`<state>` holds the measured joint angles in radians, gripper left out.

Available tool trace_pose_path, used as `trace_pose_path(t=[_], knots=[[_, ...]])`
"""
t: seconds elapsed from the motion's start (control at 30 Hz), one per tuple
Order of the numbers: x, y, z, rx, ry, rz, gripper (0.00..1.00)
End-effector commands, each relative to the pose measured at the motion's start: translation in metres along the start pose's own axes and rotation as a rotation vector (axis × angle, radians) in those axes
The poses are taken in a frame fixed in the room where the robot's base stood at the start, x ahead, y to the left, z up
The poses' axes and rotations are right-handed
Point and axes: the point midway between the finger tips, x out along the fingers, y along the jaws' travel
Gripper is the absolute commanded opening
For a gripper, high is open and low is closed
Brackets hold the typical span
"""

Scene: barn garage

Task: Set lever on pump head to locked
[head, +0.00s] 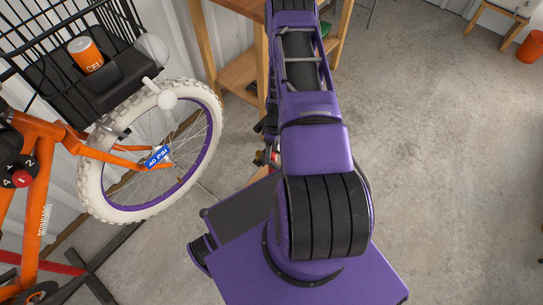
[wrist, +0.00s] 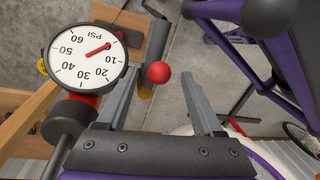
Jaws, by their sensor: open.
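In the wrist view, a round pressure gauge (wrist: 86,58) marked PSI faces the camera, its red needle near 0. A dark cylindrical piece (wrist: 158,40) stands to its right, and a red ball knob (wrist: 158,72) shows just below that piece. They look like parts of the pump; which part is the pump head lever, and its position, I cannot tell for sure. My gripper (wrist: 161,80) is open, with the red knob showing between its fingertips. I see no contact with either finger.
An orange bike with a white tire (head: 101,185) and a 40 PSI tag (head: 157,157) stands at left. Its basket holds an orange can (head: 86,54). A wooden bench (head: 238,75) stands behind my arm. An orange bucket (head: 531,47) is far right.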

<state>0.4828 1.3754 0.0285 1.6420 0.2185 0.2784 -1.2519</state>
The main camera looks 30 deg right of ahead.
Motion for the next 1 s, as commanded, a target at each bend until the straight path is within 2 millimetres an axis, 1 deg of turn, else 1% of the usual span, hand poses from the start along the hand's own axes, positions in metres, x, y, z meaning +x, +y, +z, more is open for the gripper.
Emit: trace_pose_path(t=[0.03,0.2,0.33,0.57,0.67,0.7,0.77,0.8,0.93,0.97,1.0], knots=[[0.01,0.0,0.0,0.0,-0.001,-0.001,0.69],[0.026,0.0,0.0,0.0,0.0,0.0,0.69],[0.031,0.0,0.0,0.0,0.0,0.0,0.69],[0.031,0.0,0.0,0.0,0.0,0.001,0.69],[0.031,0.0,0.0,0.0,0.0,0.0,0.52],[0.031,0.0,0.0,0.0,0.0,0.0,0.45],[0.031,0.0,0.0,0.0,0.0,0.0,0.34],[0.031,0.0,0.0,0.0,0.0,0.0,0.27],[0.03,0.0,0.0,0.0,0.0,0.0,0.04],[0.03,0.0,0.0,0.0,0.0,0.0,0.0],[0.03,0.0,0.0,0.0,0.0,0.0,0.0]])
